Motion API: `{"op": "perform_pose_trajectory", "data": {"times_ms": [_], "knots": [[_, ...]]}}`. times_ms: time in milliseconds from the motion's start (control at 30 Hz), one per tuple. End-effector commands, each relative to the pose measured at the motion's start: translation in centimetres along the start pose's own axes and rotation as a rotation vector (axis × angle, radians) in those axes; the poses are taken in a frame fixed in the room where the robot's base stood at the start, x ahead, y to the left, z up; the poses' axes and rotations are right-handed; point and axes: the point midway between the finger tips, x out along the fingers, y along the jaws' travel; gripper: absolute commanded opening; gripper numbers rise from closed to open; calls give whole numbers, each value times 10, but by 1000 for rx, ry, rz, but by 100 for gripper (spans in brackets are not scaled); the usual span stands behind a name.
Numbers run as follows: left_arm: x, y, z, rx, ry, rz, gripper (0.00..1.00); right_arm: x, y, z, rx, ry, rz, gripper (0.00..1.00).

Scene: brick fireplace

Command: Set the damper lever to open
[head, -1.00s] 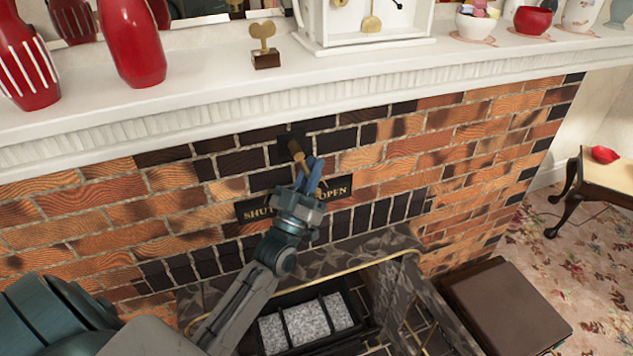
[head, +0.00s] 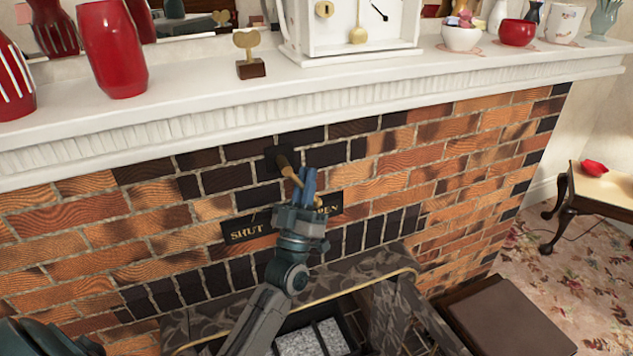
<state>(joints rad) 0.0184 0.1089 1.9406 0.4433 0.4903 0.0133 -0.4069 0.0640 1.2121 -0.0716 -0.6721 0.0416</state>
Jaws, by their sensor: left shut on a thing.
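The damper lever (head: 286,166) has a brass-brown shaft and sticks out from a dark plate (head: 272,157) in the brickwork. It slants down and to the right. My left gripper (head: 307,180), with blue fingers, is shut on the lever below the plate. The fingers hide part of the shaft. A dark sign (head: 240,235) with gold letters sits below the lever. "SHUT" reads at its left, and "PEN" shows at its right end; my wrist covers the middle. The lever's lower part points toward the sign's right side. My right gripper is not in view.
The white mantel (head: 190,100) juts out above, carrying red vases (head: 112,50), a small brass ornament (head: 250,55), a white clock (head: 345,30) and bowls. Below are the hearth opening and a brown box (head: 510,325). A small table (head: 605,190) stands at the right.

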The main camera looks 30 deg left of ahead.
Motion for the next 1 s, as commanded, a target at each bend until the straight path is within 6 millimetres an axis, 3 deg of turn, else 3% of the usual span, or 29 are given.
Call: {"op": "perform_pose_trajectory", "data": {"times_ms": [200,233,333,733,1000], "knots": [[-2,-1,2,4,-7,-2,0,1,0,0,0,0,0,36],[-2,-1,2,4,-7,-2,15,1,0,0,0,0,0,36],[-2,-1,2,3,-5,-1,33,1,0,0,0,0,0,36],[-7,0,1,1,-3,-1,33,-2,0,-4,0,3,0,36],[-48,1,2,2,-5,-4,33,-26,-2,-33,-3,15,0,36]]}}
